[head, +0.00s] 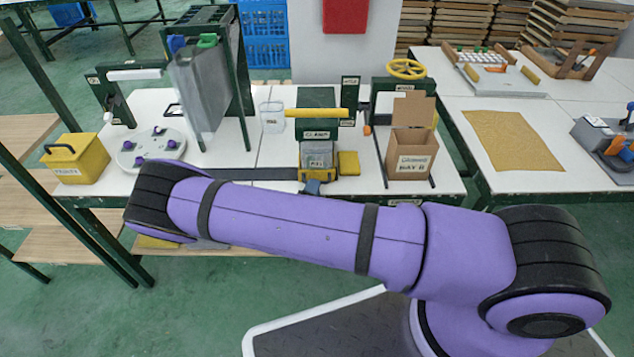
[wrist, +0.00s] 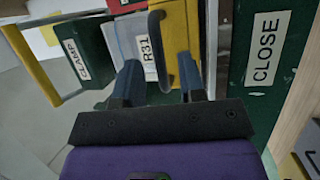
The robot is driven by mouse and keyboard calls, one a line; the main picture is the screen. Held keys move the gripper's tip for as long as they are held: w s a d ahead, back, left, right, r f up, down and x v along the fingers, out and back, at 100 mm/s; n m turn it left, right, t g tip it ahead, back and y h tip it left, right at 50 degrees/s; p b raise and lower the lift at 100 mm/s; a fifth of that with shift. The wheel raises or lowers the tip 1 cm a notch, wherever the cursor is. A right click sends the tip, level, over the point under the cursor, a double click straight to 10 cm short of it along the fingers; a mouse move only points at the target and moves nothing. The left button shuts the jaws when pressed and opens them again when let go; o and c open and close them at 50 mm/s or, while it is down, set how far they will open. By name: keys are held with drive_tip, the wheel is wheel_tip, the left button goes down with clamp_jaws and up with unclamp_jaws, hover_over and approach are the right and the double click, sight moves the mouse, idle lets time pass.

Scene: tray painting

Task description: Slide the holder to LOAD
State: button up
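The holder (wrist: 178,30) shows in the wrist view as a yellow block with a dark upright handle (wrist: 157,48). A pale, clear-looking piece labelled R31 (wrist: 126,38) sits beside it on the left. In the head view the yellow block (head: 348,163) is at the table's front edge, by the green press-like station (head: 318,97). My gripper (wrist: 159,72) is open, with its two blue fingers spread on either side of the handle and a gap at each side. In the head view only a blue bit of my gripper (head: 310,187) shows. I cannot read a LOAD mark.
A green part marked CLAMP (wrist: 83,60) and a yellow bar (wrist: 32,60) stand left in the wrist view. A green panel marked CLOSE (wrist: 264,50) stands close on the right. A cardboard box (head: 409,165) and a dark rail (head: 265,173) are on the white table.

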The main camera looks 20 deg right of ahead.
drive_tip(key=shift+x, duration=1.6)
clamp_jaws()
drive_tip(key=w+a, duration=0.1)
drive_tip(key=a, duration=0.4)
drive_tip(key=w+a, duration=0.2)
drive_tip(key=a, duration=0.3)
drive_tip(key=w+a, duration=0.2)
drive_tip(key=a, duration=0.3)
drive_tip(key=shift+a, duration=0.4)
unclamp_jaws()
